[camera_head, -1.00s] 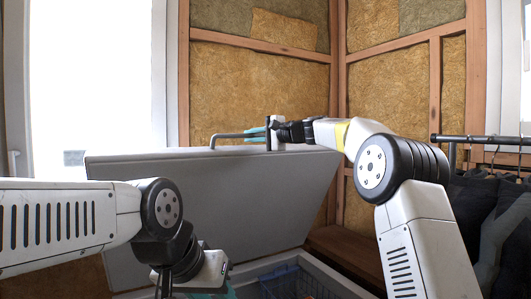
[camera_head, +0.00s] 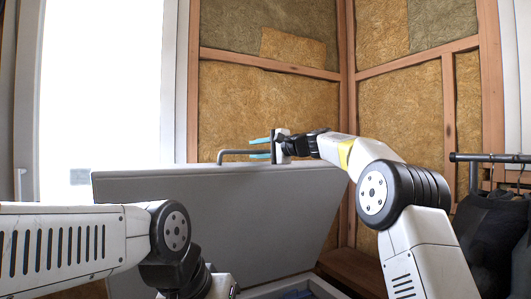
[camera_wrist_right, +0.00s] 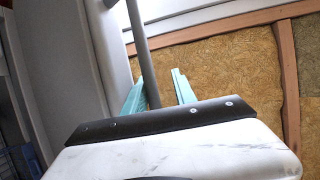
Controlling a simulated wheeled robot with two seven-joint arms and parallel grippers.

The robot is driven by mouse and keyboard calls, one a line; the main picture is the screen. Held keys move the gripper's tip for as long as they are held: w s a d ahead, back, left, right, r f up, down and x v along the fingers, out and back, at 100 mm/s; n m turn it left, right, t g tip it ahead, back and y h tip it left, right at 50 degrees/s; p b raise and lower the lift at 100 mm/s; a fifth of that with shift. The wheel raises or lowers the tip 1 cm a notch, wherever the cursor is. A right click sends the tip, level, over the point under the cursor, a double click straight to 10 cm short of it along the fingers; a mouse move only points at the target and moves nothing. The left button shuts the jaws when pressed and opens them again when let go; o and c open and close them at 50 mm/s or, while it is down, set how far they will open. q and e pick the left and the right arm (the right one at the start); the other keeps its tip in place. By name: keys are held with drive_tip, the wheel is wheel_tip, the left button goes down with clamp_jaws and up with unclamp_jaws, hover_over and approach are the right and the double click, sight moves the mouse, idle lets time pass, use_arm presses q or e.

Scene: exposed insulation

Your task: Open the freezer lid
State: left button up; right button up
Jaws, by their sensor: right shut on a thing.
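The grey freezer lid (camera_head: 230,215) stands raised and steep in the head view, with its inner face toward me. Its bar handle (camera_head: 238,152) sticks up at the top edge. My right gripper (camera_head: 262,148) is at the handle, its teal fingers on either side of the bar. In the right wrist view the handle bar (camera_wrist_right: 146,60) runs between the two fingers (camera_wrist_right: 158,97). Only a strip of the open freezer body (camera_head: 310,285) shows at the bottom of the head view. My left arm comes in from the left in front of the lid; its fingers are below the frame.
Wooden studs with exposed insulation (camera_head: 255,105) form the corner behind the lid. A bright window (camera_head: 105,90) is at the left. A clothes rail (camera_head: 490,158) with dark garments (camera_head: 487,240) stands close to my right arm. A brown wooden ledge (camera_head: 352,268) lies right of the freezer.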

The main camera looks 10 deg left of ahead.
drive_tip(key=shift+s, duration=0.1)
idle(0.5)
drive_tip(key=shift+s+d, duration=0.15)
drive_tip(key=shift+d, duration=0.25)
drive_tip(key=v, duration=0.7)
drive_tip(key=shift+r, duration=0.3)
drive_tip(key=shift+d, duration=0.1)
drive_tip(key=shift+f, duration=0.2)
